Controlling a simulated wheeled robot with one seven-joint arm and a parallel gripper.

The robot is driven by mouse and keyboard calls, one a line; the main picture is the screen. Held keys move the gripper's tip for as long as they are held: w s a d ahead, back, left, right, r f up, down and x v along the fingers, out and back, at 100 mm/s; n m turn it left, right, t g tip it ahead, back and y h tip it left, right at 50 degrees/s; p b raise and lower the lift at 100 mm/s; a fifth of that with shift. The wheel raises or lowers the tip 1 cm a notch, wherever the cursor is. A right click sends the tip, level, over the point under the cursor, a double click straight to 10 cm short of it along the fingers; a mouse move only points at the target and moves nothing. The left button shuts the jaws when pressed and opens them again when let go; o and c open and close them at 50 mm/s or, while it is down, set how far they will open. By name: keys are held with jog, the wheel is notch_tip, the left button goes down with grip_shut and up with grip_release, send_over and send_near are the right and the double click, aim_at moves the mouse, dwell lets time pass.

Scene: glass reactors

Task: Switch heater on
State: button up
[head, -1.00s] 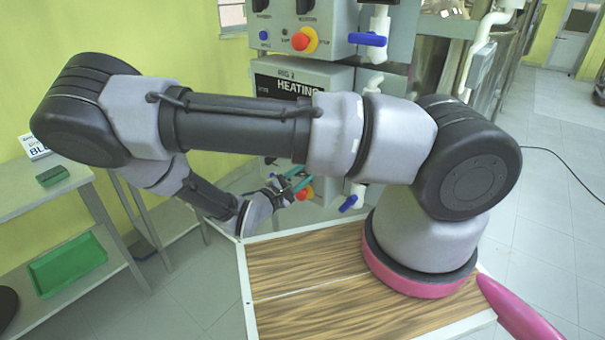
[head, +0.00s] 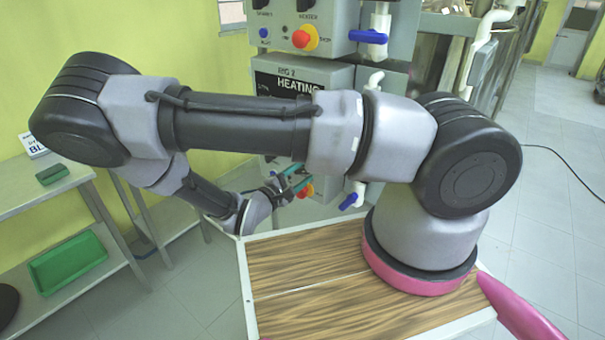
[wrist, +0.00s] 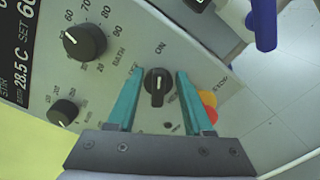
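In the wrist view a black rotary knob (wrist: 158,86) with a white pointer mark sits on the grey control panel (wrist: 128,52), below the word ON. My gripper (wrist: 158,76) is open, with one teal finger on each side of this knob. A gap shows between each finger and the knob, so it is not clasped. In the head view my gripper (head: 292,182) is at the lower front of the heating rig (head: 340,78); my arm hides much of the panel, and I cannot make out the knob there.
Two dial knobs (wrist: 85,42) (wrist: 63,113) are left of the fingers. A red and yellow stop button (wrist: 208,104) lies close beside the right finger. Blue-handled valves (head: 368,37) (head: 349,201) are on the rig's right. A shelf with a green tray (head: 68,260) stands left.

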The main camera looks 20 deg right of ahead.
jog(key=v, duration=1.1)
jog(key=s+d+r+m+g+y, duration=0.1)
jog(key=d+r+m+y, duration=0.3)
jog(key=r, duration=0.9)
jog(key=s+d+r+m+g+y, duration=0.1)
jog(key=s+d+r+m+y, duration=0.2)
jog(key=r, duration=1.1)
jog(key=s+d+r+m+g+y, duration=0.1)
jog(key=d+r+m+y, duration=0.5)
jog(key=r, duration=0.8)
jog(key=s+m+y, duration=0.1)
jog(key=m+y, duration=0.2)
jog(key=m, duration=0.1)
jog(key=shift+s+d+r+y, duration=0.15)
jog(key=shift+s+d+y, duration=0.15)
jog(key=shift+s+d, duration=0.1)
